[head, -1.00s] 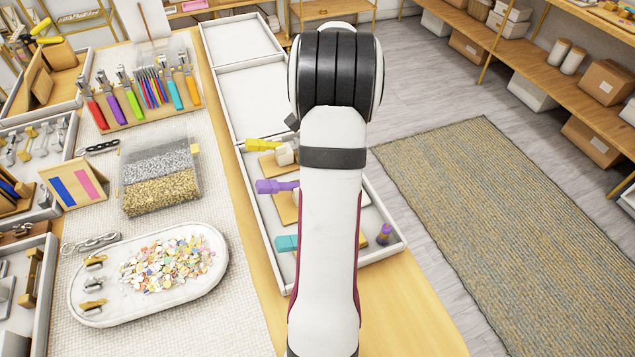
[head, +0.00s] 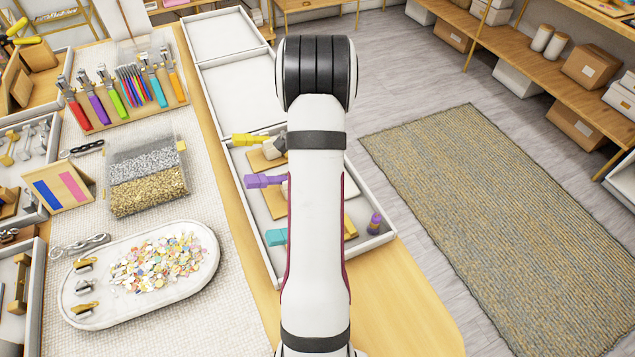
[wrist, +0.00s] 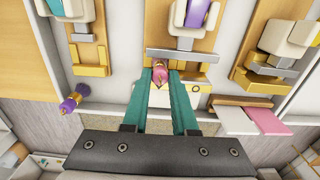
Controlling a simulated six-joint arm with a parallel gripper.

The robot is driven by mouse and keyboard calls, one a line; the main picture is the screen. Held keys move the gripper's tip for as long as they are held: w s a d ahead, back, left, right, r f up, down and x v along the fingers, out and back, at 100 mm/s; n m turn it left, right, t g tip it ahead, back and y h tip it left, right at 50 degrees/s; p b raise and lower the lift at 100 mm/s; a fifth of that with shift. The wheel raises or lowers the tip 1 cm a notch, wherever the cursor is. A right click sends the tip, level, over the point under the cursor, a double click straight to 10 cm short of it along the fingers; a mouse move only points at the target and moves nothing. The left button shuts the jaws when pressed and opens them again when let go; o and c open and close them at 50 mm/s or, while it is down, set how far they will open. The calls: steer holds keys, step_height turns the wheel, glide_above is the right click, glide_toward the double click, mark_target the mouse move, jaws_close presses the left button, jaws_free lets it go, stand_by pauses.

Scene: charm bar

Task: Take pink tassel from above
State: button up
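The pink tassel (wrist: 159,75) shows in the wrist view as a small upright piece with a gold-coloured tip, between the ends of my gripper's two teal fingers. My gripper (wrist: 161,73) looks open, with a clear gap between the fingers. Whether the fingertips touch the tassel I cannot tell. In the head view my own arm hides both the gripper and the pink tassel.
The tray holds tools with a yellow handle (head: 249,140), a purple handle (head: 264,181) and a teal handle (head: 276,237). A pink-topped slab (wrist: 262,119) lies right of my fingers in the wrist view. An oval dish (head: 89,322) of colourful pieces stands to the left.

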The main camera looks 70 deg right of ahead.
steer(key=shift+r, duration=3)
jaws_close()
